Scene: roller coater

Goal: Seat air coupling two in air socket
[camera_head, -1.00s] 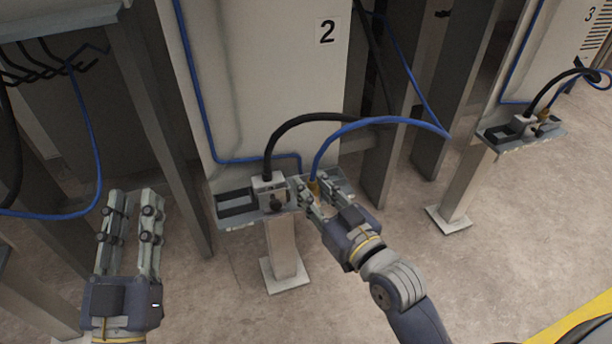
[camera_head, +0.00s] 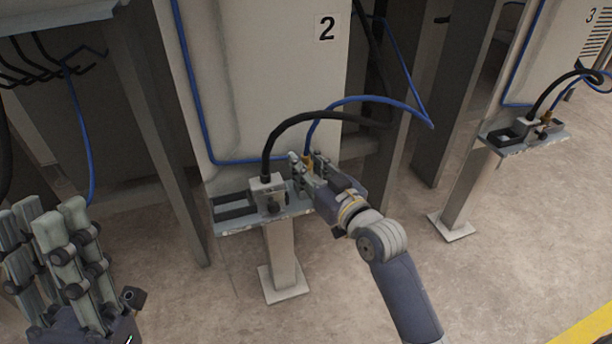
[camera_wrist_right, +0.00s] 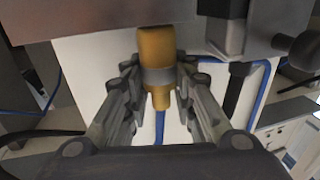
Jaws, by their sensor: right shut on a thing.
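The brass air coupling (camera_head: 308,160) on the end of a blue hose (camera_head: 365,99) is at the bracket tray (camera_head: 232,212) under the panel marked 2. My right gripper (camera_head: 307,165) is shut on it. In the right wrist view the coupling (camera_wrist_right: 156,52) is between the two fingers, with a grey collar and the blue hose running from it. Its far end meets the edge of a grey part (camera_wrist_right: 85,18); I cannot tell how deep it sits. The air socket is hidden. My left gripper (camera_head: 42,208) is open and empty at lower left.
A grey block (camera_head: 267,190) with a black cable and knob stands on the tray, left of my right gripper. A similar station (camera_head: 522,146) stands at right. Posts flank the panel. The floor in front is clear.

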